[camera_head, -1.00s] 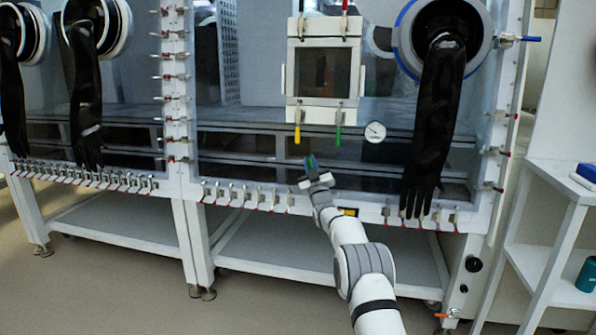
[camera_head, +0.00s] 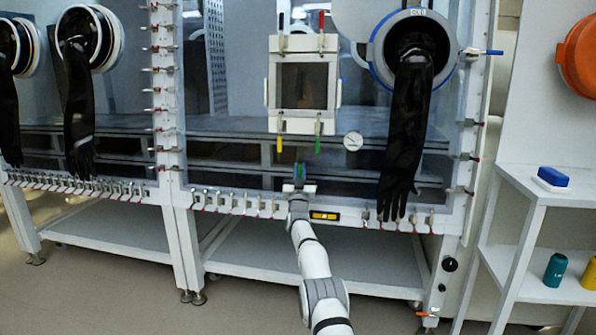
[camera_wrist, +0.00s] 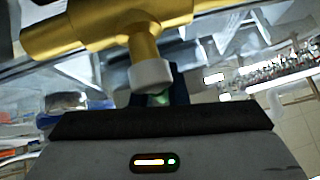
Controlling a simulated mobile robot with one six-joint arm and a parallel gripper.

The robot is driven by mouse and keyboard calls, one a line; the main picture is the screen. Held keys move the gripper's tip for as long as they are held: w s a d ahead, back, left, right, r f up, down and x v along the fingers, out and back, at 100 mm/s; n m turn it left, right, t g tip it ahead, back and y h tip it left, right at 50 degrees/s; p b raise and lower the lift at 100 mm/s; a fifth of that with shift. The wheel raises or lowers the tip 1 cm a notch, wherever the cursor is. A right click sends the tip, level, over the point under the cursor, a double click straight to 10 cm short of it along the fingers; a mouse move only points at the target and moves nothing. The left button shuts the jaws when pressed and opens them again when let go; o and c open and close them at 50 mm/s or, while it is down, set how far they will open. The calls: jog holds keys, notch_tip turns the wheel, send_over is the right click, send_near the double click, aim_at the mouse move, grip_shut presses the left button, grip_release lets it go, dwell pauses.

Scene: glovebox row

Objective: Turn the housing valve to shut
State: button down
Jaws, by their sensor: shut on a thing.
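My gripper (camera_head: 299,173) is in front of the lower edge of the glovebox front, below the small window. Its jaws show blue and green at the tips. In the wrist view a brass valve (camera_wrist: 108,25) fills the upper left, close to the camera, with a short stem and a pale grey collar (camera_wrist: 150,76) pointing toward the dark fingers (camera_wrist: 162,94). The jaws are shut on what seems to be the valve's handle. The handle itself is mostly hidden between the fingers, so I cannot tell its angle.
Black gloves (camera_head: 405,130) hang from the ports. A gauge (camera_head: 353,141) and a small window (camera_head: 304,85) are on the front panel. A row of clamps lines the lower edge. A white shelf (camera_head: 520,182) with a blue-topped item and bottles stands at right.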

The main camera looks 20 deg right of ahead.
aim_at(299, 175)
jog(key=shift+a, duration=0.1)
jog(key=c, duration=1.4)
grip_release()
jog(key=shift+c, duration=0.2)
jog(key=shift+s+f, duration=0.1)
jog(key=shift+s+f, duration=0.2)
jog(key=shift+f, duration=0.05)
jog(key=shift+p+v, duration=0.4)
jog(key=shift+v, duration=2.4)
jog(key=shift+s+a+f, duration=0.15)
jog(key=shift+s+f, duration=0.25)
jog(key=shift+s, duration=0.1)
